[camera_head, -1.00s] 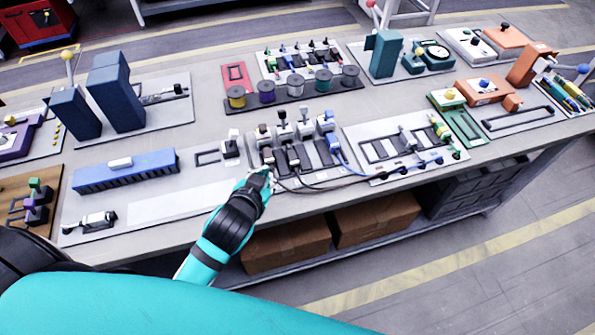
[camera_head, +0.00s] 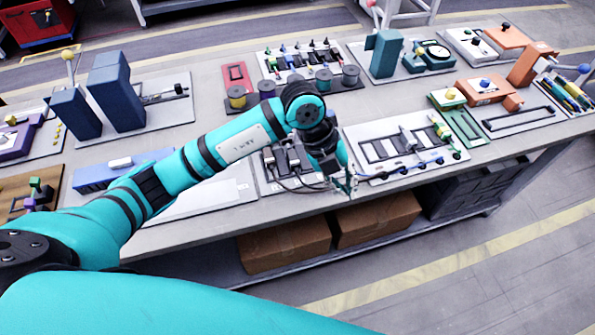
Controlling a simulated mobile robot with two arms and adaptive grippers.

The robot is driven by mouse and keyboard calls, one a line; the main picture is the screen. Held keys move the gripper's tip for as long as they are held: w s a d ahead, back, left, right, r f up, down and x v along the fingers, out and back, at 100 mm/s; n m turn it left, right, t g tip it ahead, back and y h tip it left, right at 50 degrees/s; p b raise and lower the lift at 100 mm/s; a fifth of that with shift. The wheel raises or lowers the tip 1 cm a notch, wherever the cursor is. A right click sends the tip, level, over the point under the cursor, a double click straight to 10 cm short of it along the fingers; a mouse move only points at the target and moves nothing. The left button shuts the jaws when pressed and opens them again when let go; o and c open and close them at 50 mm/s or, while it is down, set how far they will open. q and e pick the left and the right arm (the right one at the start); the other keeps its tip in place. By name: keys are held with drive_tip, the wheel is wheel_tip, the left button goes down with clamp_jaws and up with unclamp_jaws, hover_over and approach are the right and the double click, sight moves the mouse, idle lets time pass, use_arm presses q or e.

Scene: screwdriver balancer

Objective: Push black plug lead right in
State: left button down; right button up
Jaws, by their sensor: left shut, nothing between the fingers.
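Black plugs (camera_head: 293,155) with dark leads sit on a light panel (camera_head: 262,185) near the table's front edge. The leads (camera_head: 300,187) run right from the plugs. I cannot tell how deep each plug sits. My left gripper (camera_head: 347,187) is shut and empty, at the table's front edge to the right of the plugs. My left arm crosses above the panel and hides its back and right side, including the upright connectors and the blue plug. My right gripper is not in view.
A white panel (camera_head: 372,175) with slots and blue leads lies just right of my gripper. Cardboard boxes (camera_head: 285,248) sit on the shelf below.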

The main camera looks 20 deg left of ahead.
sight(297, 180)
use_arm(q)
drive_tip(key=w+a+n+y, duration=0.25)
drive_tip(key=a+y, duration=0.35)
drive_tip(key=a, duration=0.4)
drive_tip(key=shift+m+t, duration=0.25)
drive_tip(key=shift+t, duration=0.05)
drive_tip(key=f, duration=0.3)
drive_tip(key=f+p, duration=0.1)
drive_tip(key=f, duration=0.2)
drive_tip(key=f+p, duration=0.1)
drive_tip(key=f, duration=0.2)
drive_tip(key=shift+w+a+f, duration=0.15)
drive_tip(key=shift+w+f, duration=0.15)
drive_tip(key=w+a, duration=0.1)
drive_tip(key=w+p, duration=0.1)
drive_tip(key=shift+w+a+f, duration=0.2)
drive_tip(key=shift+w+a, duration=0.15)
drive_tip(key=shift+w+a+f, duration=0.1)
drive_tip(key=shift+w+a, duration=0.15)
drive_tip(key=shift+w, duration=0.15)
